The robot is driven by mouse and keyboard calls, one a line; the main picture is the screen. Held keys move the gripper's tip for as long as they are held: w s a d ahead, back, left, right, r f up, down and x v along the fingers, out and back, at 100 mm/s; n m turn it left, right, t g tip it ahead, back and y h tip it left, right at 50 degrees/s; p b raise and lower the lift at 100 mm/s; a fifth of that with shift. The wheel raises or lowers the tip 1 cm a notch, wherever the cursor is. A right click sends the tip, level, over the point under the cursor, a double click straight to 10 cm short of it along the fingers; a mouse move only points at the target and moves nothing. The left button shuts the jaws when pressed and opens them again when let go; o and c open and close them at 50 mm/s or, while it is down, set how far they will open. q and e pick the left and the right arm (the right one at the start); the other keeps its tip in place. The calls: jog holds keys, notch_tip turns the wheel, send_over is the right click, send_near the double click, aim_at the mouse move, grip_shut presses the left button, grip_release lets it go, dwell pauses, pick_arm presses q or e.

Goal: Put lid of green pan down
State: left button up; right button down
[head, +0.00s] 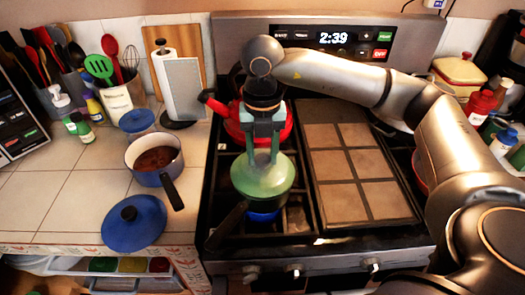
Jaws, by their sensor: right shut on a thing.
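A green lid (263,177) with a rounded top is over the stove's left burner area. My right gripper (263,150) comes down on it from above, its fingers shut on the top of the lid. A dark handle (228,226) sticks out below the lid to the lower left. A blue patch (263,216) shows under the lid. The lid hides most of what is beneath it, so I cannot tell whether it touches the pan. My left gripper is not in view.
A red kettle (232,122) stands close behind the lid. A tiled griddle plate (350,170) covers the stove's middle. On the left counter are a blue pot with brown contents (154,158), a blue lid (134,222) and a paper towel holder (184,90). Counter tiles at left are partly free.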

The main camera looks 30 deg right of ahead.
aim_at(262, 158)
jog(key=shift+f+b, duration=0.6)
jog(key=shift+b, duration=0.05)
jog(key=shift+c, duration=2.1)
grip_release()
jog(key=shift+r, duration=0.15)
jog(key=shift+r+p, duration=0.25)
jog(key=shift+p, duration=0.2)
notch_tip(262, 158, up, 12)
jog(key=shift+r+p, duration=0.25)
jog(key=shift+p, duration=0.15)
